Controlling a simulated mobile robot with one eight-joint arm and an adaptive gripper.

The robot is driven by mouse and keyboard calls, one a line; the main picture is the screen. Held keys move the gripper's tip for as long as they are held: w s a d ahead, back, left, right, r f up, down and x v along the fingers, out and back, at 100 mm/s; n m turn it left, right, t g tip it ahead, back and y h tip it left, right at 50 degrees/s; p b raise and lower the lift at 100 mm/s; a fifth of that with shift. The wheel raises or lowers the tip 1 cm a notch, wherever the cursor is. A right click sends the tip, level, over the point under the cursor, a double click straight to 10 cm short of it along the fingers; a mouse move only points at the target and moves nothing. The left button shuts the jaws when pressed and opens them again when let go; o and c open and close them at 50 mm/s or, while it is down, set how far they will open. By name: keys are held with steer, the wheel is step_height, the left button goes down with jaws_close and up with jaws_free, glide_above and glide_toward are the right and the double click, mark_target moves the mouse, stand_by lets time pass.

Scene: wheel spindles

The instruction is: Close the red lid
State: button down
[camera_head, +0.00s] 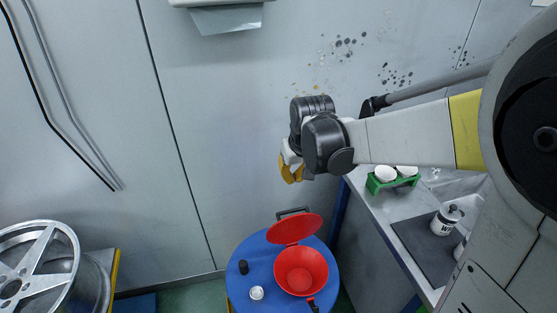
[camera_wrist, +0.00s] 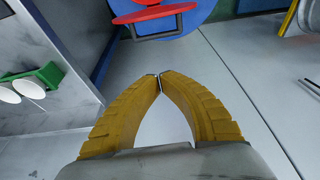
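The red lid (camera_head: 295,229) stands open, tilted up at the back of a red round container (camera_head: 300,271) on a blue round table (camera_head: 257,282). In the wrist view the lid (camera_wrist: 152,13) is seen near the top edge, with the blue table (camera_wrist: 203,10) behind it. My gripper (camera_head: 290,172) is in the air above and behind the lid, apart from it. In the wrist view its yellow fingers (camera_wrist: 160,77) meet at the tips with nothing between them.
A small black item (camera_head: 244,267) and a small white item (camera_head: 257,293) stand left of the container. A grey counter (camera_head: 383,226) with a green holder (camera_head: 391,182) is at right. A wheel rim (camera_head: 40,268) is at left. A wall rises behind the table.

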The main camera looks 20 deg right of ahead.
mark_target(292, 224)
steer(key=s+f+b+x, duration=0.1)
steer(key=b+x, duration=0.3)
steer(key=x, duration=0.7)
steer(key=shift+s+d+f+g, duration=0.2)
steer(key=shift+s+d+g, duration=0.15)
steer(key=shift+s, duration=0.3)
